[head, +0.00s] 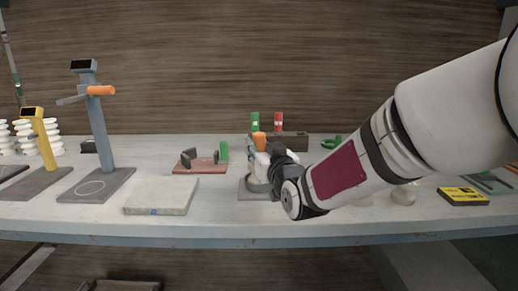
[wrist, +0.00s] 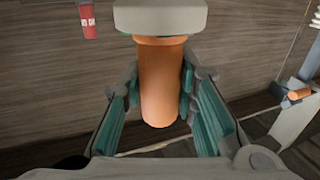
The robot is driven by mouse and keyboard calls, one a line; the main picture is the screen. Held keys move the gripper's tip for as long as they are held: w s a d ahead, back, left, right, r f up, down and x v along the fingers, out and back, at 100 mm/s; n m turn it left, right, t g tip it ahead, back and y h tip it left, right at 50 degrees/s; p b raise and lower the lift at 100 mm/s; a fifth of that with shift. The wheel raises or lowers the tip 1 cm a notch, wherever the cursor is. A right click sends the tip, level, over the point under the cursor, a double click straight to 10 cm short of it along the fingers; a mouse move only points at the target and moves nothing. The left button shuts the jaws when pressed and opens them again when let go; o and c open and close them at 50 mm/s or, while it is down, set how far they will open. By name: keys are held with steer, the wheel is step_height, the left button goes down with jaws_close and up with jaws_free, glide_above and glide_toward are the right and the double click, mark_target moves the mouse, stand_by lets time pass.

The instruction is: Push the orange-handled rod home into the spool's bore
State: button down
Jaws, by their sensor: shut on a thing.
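My gripper (head: 262,163) is at the middle of the bench. In the wrist view its teal-padded fingers (wrist: 160,88) are closed around an orange handle (wrist: 159,75). The orange top of this handle (head: 259,139) also shows in the head view. One end of the handle meets a pale grey, round-edged piece (wrist: 160,17), which may be part of the spool. The rod's shaft and the bore are hidden, so I cannot tell how deep the rod sits. A grey base (head: 250,194) shows below my gripper.
A tall blue-grey stand (head: 101,135) at left carries another orange piece (head: 101,90). A yellow stand (head: 43,140) is beside it. A pale slab (head: 161,195) and a reddish board (head: 200,166) lie left of my gripper. Green and red upright pieces (head: 278,122) stand behind it.

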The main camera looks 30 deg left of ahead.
steer(key=shift+f+b, duration=0.45)
steer(key=shift+f, duration=0.2)
stand_by(1.9)
steer(key=shift+r, duration=0.15)
steer(key=shift+r+p, duration=2.4)
steer(key=shift+r, duration=3.5)
steer(key=shift+d, duration=0.1)
